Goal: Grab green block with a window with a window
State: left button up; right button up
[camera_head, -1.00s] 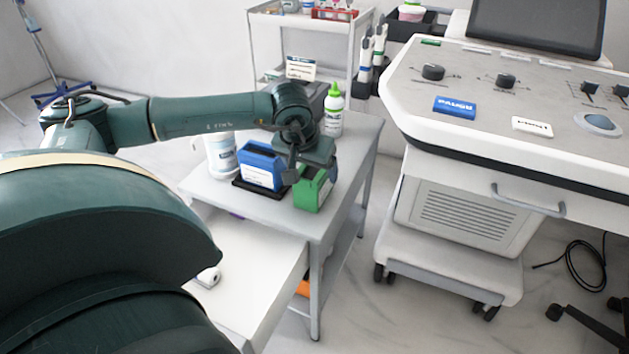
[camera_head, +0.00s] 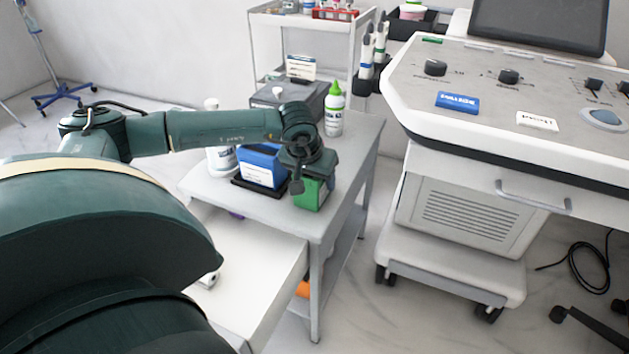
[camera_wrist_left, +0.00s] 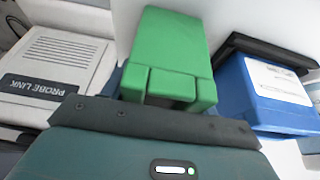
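The green block (camera_head: 309,196) stands near the front right edge of the grey cart top, partly hidden by my left gripper (camera_head: 311,172). In the left wrist view the green block (camera_wrist_left: 168,45) is just ahead of the gripper, with notched parts and a dark gap on its near side. My left gripper is over the block in the head view; its fingers are not clearly seen, so its opening and any contact cannot be told. My right gripper is not in view.
A blue box (camera_head: 263,166) on a black tray stands close left of the block; it also shows in the left wrist view (camera_wrist_left: 262,95). A green-capped bottle (camera_head: 334,109) and a grey device (camera_head: 290,96) stand behind. A white console (camera_head: 480,100) is at right.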

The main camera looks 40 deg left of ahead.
pick_arm(q)
jog(key=c, duration=0.9)
jog(key=shift+c, duration=0.4)
jog(key=shift+r, duration=0.1)
